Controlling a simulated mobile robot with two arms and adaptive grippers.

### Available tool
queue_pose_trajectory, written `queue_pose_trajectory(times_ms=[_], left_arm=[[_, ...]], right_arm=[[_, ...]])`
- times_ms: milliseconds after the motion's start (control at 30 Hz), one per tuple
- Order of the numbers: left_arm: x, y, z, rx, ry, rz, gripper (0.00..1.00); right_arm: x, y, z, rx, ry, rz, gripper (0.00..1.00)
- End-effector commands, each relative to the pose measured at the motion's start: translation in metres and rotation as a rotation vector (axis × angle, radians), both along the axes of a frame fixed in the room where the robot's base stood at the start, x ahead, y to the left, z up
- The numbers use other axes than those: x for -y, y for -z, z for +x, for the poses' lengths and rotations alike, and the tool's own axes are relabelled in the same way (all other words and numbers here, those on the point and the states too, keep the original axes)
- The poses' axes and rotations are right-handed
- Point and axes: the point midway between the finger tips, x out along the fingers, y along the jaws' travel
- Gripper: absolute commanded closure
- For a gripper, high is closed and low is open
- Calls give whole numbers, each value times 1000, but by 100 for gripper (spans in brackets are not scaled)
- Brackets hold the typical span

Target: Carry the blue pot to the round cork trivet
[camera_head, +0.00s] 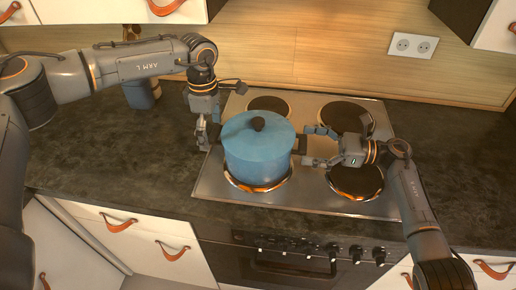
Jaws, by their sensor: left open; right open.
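The blue pot (256,165), with a lid and a dark knob, stands upright on the front left burner of the hob. Its right handle (300,145) is dark. My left gripper (204,145) points down at the pot's left side and is open; the left handle cannot be made out. My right gripper (306,146) is open, with its fingers on either side of the right handle. I cannot tell whether the fingers touch it. I see no round cork trivet in this view.
The hob (310,190) has other, empty burners behind and to the right of the pot. A blue-grey container (141,93) stands behind my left arm. The dark worktop (110,160) is clear at left. Wall cupboards hang above.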

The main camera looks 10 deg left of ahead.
Motion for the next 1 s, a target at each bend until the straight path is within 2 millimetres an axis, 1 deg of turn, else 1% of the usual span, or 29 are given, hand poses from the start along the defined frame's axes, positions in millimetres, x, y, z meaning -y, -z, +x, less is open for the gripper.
queue_pose_trajectory(times_ms=[33,167,467,567,600,667,700,867,900,933,1000], left_arm=[[0,4,0,0,0,0,8],[0,11,0,0,0,0,8],[0,13,0,1,0,0,8],[0,13,0,1,0,0,26],[0,13,0,1,0,0,34],[0,13,0,1,0,0,46],[0,12,0,1,0,0,54],[0,13,0,1,0,0,87],[0,13,0,1,0,0,95],[0,13,0,1,0,0,98],[0,13,0,1,-1,0,98]], right_arm=[[-5,0,0,0,-1,1,8],[-11,0,0,1,0,0,8],[-13,0,0,1,0,0,8],[-13,0,0,1,0,0,26],[-13,0,0,1,0,0,34],[-13,0,0,1,0,0,46],[-13,0,0,1,0,0,54],[-13,0,0,1,0,0,87],[-13,0,0,1,0,0,95],[-13,0,0,1,0,0,98],[-13,0,0,1,0,0,98]])
